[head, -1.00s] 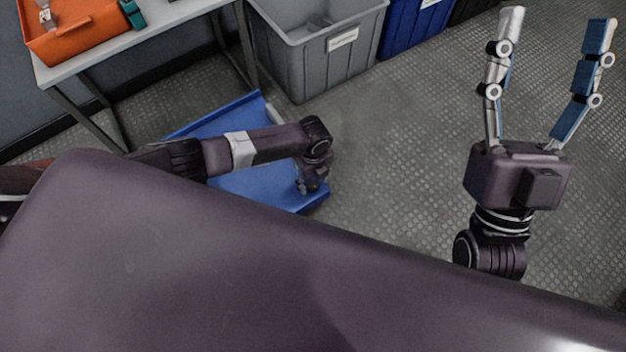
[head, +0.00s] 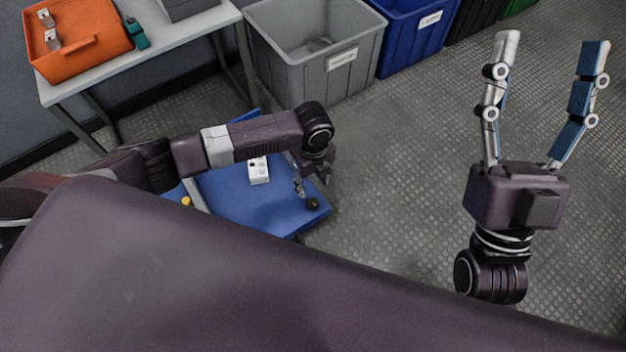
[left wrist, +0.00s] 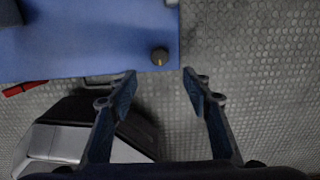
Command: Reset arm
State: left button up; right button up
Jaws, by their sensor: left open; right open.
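My left arm reaches in from the left in the head view, over a blue surface (head: 235,200). My left gripper (head: 312,192) points down near the right end of that surface and is partly hidden by its own wrist. In the left wrist view its two fingers (left wrist: 160,85) are apart with nothing between them. My right gripper (head: 548,52) points up at the right of the head view, fingers spread wide and empty.
A small black knob-like thing (left wrist: 159,56) lies at the blue surface's edge, and a white block (head: 258,171) is on it. A grey bin (head: 345,70) and a blue bin (head: 412,40) stand behind. An orange case (head: 85,45) is on a table (head: 165,38). Floor between my arms is clear.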

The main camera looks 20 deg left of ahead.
pick_arm(q)
jog(key=shift+r, duration=0.5)
